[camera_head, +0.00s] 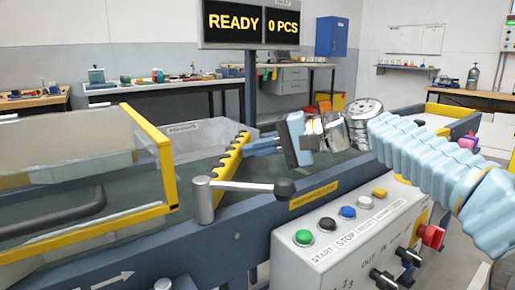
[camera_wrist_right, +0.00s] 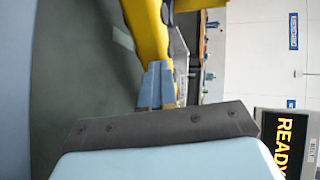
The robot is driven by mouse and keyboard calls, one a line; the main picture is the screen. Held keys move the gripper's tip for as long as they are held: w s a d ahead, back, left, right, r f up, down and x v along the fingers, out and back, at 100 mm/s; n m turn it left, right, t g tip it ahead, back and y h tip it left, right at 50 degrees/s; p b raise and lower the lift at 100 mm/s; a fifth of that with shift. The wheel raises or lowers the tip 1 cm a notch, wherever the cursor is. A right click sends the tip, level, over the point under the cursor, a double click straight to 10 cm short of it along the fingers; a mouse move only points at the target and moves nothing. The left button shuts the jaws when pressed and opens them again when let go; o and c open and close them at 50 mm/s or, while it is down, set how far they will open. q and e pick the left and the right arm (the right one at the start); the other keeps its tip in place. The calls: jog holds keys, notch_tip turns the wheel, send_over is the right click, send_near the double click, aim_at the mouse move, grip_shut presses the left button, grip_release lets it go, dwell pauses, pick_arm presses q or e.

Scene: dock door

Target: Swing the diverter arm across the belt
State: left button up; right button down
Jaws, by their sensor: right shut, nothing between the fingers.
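The yellow diverter arm (camera_head: 229,160), with a notched edge, slants over the dark belt (camera_head: 188,168) from near the metal post (camera_head: 205,200) towards the far side. It also shows in the right wrist view (camera_wrist_right: 147,30). My right gripper (camera_head: 257,146) is shut and empty, its blue fingers pointing left at the diverter arm's far part. In the right wrist view its fingertips (camera_wrist_right: 155,80) are close against the yellow arm; I cannot tell if they touch. My left gripper is not in view.
A black-knobbed lever (camera_head: 285,187) sticks out from the post over the near rail. A control box (camera_head: 345,230) with coloured buttons stands in front. A clear guard with a yellow frame (camera_head: 160,150) covers the left belt. A sign (camera_head: 250,24) reads READY, 0 PCS.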

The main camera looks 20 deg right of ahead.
jog(key=shift+s+a, duration=0.1)
jog(key=shift+a, duration=0.25)
jog(key=v, duration=0.7)
jog(key=shift+w+p, duration=0.2)
jog(key=shift+p, duration=0.1)
jog(key=shift+s+d, duration=0.25)
jog(key=shift+d, duration=0.3)
